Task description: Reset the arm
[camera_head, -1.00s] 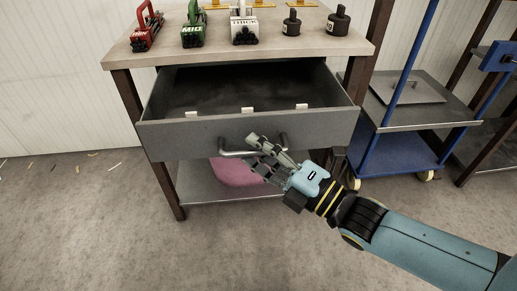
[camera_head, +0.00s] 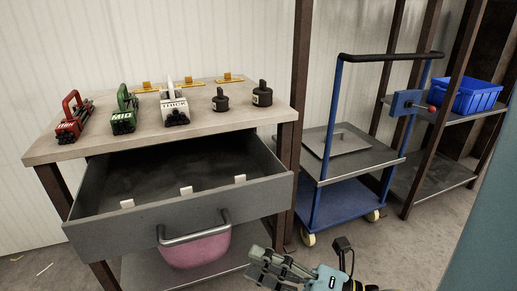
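My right gripper (camera_head: 276,269) is at the bottom of the head view, below and to the right of the drawer handle (camera_head: 195,236). It is apart from the handle. Its fingers point left; the picture does not clearly show whether they are open or shut. The grey drawer (camera_head: 150,221) of the workbench (camera_head: 215,125) stands pulled out. Part of my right arm is cut off by the bottom edge. My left gripper is not in view.
On the bench top stand a red tool (camera_head: 73,118), a green tool (camera_head: 124,116), a white tool (camera_head: 174,112) and two dark weights (camera_head: 262,95). A blue trolley (camera_head: 345,196) stands to the right. A shelf beyond holds a blue bin (camera_head: 467,97). A pink container (camera_head: 196,251) is under the drawer.

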